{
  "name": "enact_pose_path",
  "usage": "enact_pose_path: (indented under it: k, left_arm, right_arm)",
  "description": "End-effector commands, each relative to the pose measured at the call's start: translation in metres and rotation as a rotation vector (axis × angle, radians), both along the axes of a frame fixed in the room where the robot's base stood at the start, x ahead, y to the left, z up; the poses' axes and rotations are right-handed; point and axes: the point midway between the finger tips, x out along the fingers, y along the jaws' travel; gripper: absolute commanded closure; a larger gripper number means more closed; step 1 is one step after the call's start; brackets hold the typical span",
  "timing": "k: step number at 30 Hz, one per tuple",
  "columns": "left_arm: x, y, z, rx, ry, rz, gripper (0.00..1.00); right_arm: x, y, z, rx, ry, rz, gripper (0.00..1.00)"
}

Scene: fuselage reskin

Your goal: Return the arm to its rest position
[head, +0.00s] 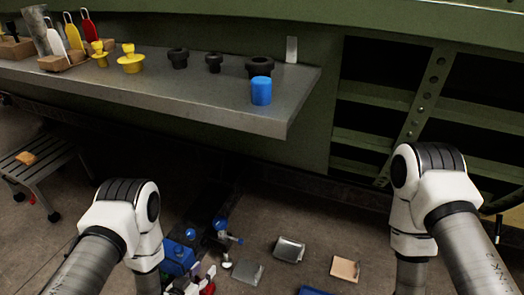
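My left arm (125,215) comes in at the lower left, bends at a white and black joint, and its forearm runs down to the bottom edge. I cannot make out its gripper's fingers among the clutter beside the forearm. My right arm (432,195) bends the same way at the lower right, and its forearm runs down out of the picture. Its gripper is out of view. No held object can be seen at either arm.
A grey shelf (190,95) carries a blue cylinder (261,92), black fittings (178,58), yellow plugs (131,62) and handled tools (73,34). A green ribbed fuselage frame (432,85) stands behind. A step stool (38,160) is at left. Blue items (178,257) and small plates (289,249) lie on the floor.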

Motion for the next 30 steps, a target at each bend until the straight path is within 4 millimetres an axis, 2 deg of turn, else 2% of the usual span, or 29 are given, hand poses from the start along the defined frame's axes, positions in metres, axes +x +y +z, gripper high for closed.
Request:
enact_pose_path:
  k: [1, 6, 9, 11, 14, 16, 18, 21, 24, 27, 30]
  left_arm:
    - [-0.002, 0.005, 0.058, 0.013, 0.027, 0.014, 0.60]
    - [-0.021, 0.026, 0.142, 0.071, 0.180, 0.067, 0.60]
    - [-0.041, 0.038, 0.180, 0.106, 0.289, 0.099, 0.60]
    - [-0.055, 0.044, 0.197, 0.125, 0.360, 0.117, 0.60]
    - [-0.082, 0.054, 0.223, 0.155, 0.484, 0.146, 0.60]
    - [-0.107, 0.062, 0.241, 0.179, 0.589, 0.166, 0.60]
    - [-0.141, 0.069, 0.252, 0.203, 0.720, 0.188, 0.60]
    - [-0.190, 0.076, 0.241, 0.235, 0.898, 0.209, 0.60]
    - [-0.228, 0.080, 0.240, 0.259, 1.040, 0.222, 0.60]
    - [-0.249, 0.082, 0.240, 0.273, 1.131, 0.227, 0.60]
    - [-0.254, 0.082, 0.240, 0.276, 1.157, 0.223, 0.60]
  right_arm:
    - [0.000, 0.000, 0.055, 0.000, 0.001, 0.001, 1.00]
    - [-0.001, 0.000, 0.139, 0.000, 0.002, 0.003, 1.00]
    - [-0.001, 0.000, 0.178, 0.000, 0.003, 0.004, 1.00]
    - [-0.001, 0.001, 0.197, 0.000, 0.004, 0.005, 1.00]
    - [-0.002, 0.001, 0.227, 0.001, 0.005, 0.006, 1.00]
    - [-0.002, 0.001, 0.248, 0.001, 0.005, 0.007, 1.00]
    - [-0.002, 0.001, 0.260, 0.001, 0.005, 0.008, 1.00]
    - [-0.002, 0.001, 0.252, 0.001, 0.005, 0.009, 1.00]
    - [-0.003, 0.001, 0.250, 0.001, 0.007, 0.009, 1.00]
    - [-0.002, 0.001, 0.250, 0.002, 0.006, 0.010, 1.00]
    - [-0.002, 0.001, 0.251, 0.002, 0.006, 0.010, 1.00]
